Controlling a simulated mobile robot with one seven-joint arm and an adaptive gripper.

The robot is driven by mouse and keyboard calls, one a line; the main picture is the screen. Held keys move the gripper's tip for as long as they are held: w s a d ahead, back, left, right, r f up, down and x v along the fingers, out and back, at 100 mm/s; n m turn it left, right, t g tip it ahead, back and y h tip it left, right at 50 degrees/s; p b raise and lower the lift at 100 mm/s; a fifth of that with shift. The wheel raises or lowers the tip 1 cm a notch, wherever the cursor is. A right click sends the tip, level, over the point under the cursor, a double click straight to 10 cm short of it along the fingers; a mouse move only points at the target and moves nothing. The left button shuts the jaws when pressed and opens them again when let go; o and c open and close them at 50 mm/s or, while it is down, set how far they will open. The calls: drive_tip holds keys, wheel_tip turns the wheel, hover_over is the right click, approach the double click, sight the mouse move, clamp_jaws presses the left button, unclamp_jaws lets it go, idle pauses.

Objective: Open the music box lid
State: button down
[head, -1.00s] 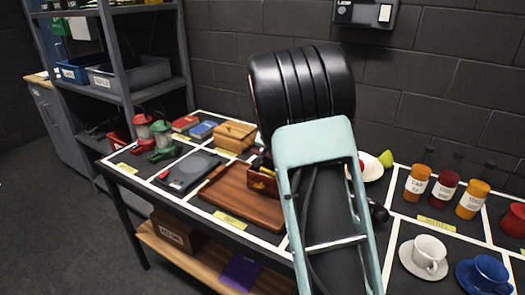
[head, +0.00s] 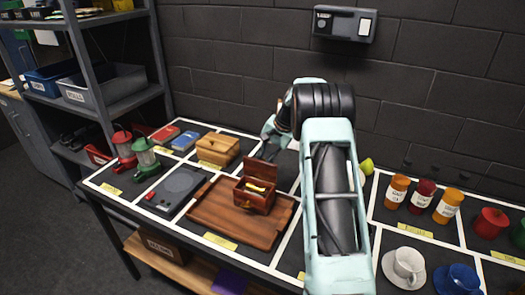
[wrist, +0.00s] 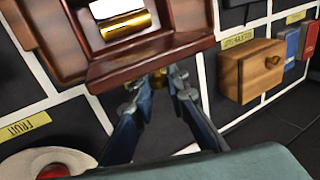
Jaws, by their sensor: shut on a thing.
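The music box (head: 254,198) is a small dark red-brown wooden box on a wooden tray (head: 212,210). Its lid (head: 261,174) stands raised at the back and the inside shows. In the wrist view a gold cylinder (wrist: 125,26) shows inside the box, and the lid (wrist: 150,62) fills the upper middle. My gripper (wrist: 157,84) is shut at the lid's outer edge, its fingertips touching it. In the head view my gripper is mostly hidden behind the lid and beside my arm.
A wooden drawer box (head: 218,149) stands behind and left of the tray, and a dark flat device (head: 172,190) left of it. Two lanterns (head: 146,158) stand further left. Several jars (head: 422,196) and cups (head: 404,267) stand to the right. A wall (head: 240,60) closes the back.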

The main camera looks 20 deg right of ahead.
drive_tip(key=shift+w+d+f+g+y+p, duration=0.1)
drive_tip(key=shift+d+f+g+y+p, duration=0.15)
drive_tip(key=shift+p, duration=0.3)
drive_tip(key=shift+w+d+g+y+p, duration=0.1)
drive_tip(key=shift+g+y+p, duration=0.05)
drive_tip(key=shift+g+p, duration=0.3)
drive_tip(key=shift+f, duration=0.15)
drive_tip(key=c, duration=1.9)
unclamp_jaws()
drive_tip(key=v, duration=1.2)
